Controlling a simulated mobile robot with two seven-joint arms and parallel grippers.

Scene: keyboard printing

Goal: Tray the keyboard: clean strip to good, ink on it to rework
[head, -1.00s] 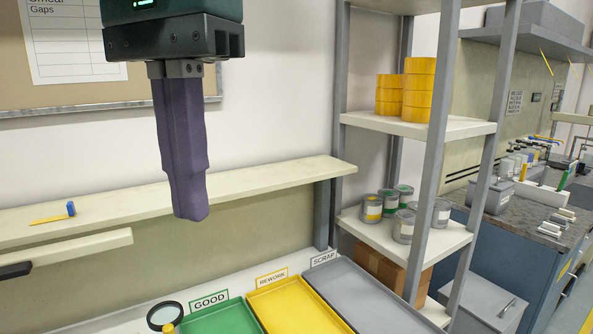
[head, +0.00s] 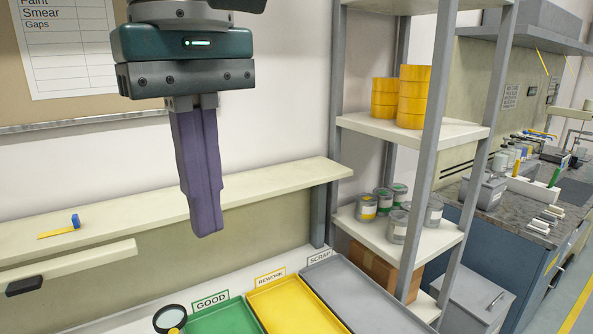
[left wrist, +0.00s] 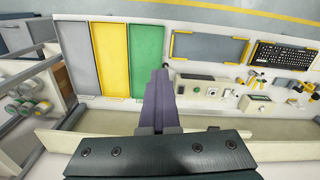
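My left gripper (head: 206,228) hangs in the upper left of the head view, its purple fingers together with nothing visible between them. In the left wrist view its fingers (left wrist: 160,85) point towards the bench. A black keyboard (left wrist: 283,60) lies at the far right of the left wrist view; its print is too small to judge. The green GOOD tray (head: 226,319), yellow REWORK tray (head: 292,308) and grey SCRAP tray (head: 365,300) stand side by side and look empty. My right gripper is not in view.
A grey mat with yellow corners (left wrist: 210,48) lies between the trays and keyboard. Small tools and boxes (left wrist: 230,92) stand along the bench. A magnifier (head: 169,318) is beside the GOOD tray. A wall shelf (head: 130,215) and a rack post (head: 432,150) flank the gripper's area.

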